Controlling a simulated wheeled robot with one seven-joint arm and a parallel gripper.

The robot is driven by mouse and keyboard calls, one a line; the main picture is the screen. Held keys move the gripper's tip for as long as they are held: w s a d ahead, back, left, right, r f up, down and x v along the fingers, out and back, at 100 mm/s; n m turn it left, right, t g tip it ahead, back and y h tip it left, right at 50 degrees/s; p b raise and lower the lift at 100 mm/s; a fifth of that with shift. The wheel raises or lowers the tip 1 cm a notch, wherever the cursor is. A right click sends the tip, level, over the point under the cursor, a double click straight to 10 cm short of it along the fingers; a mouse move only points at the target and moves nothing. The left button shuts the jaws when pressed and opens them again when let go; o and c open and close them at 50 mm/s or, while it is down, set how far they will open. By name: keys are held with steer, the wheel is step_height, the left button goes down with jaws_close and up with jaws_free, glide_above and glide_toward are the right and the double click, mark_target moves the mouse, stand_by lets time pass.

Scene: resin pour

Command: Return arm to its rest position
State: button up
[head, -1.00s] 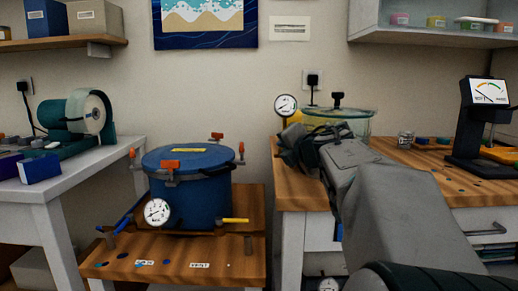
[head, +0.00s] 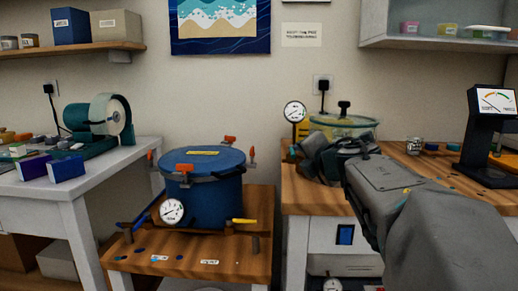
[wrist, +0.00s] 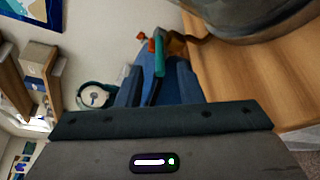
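My arm reaches in from the lower right of the head view, and my gripper (head: 322,160) is at the front left edge of the right-hand wooden bench. It is in front of a glass-lidded chamber (head: 358,128) and hides part of it. I cannot tell from the head view whether they touch. The blue pressure pot (head: 205,188) with orange clamps is on the low wooden stand, left of my gripper.
A dial gauge (head: 294,113) stands beside the chamber. A small cup (head: 413,146) and a dark meter (head: 490,130) are farther right on the bench. A teal grinder (head: 95,120) is on the white left table.

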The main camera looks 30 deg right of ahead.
steer(key=shift+s+a, duration=0.2)
steer(key=shift+s, duration=0.1)
steer(key=shift+w+a, duration=0.15)
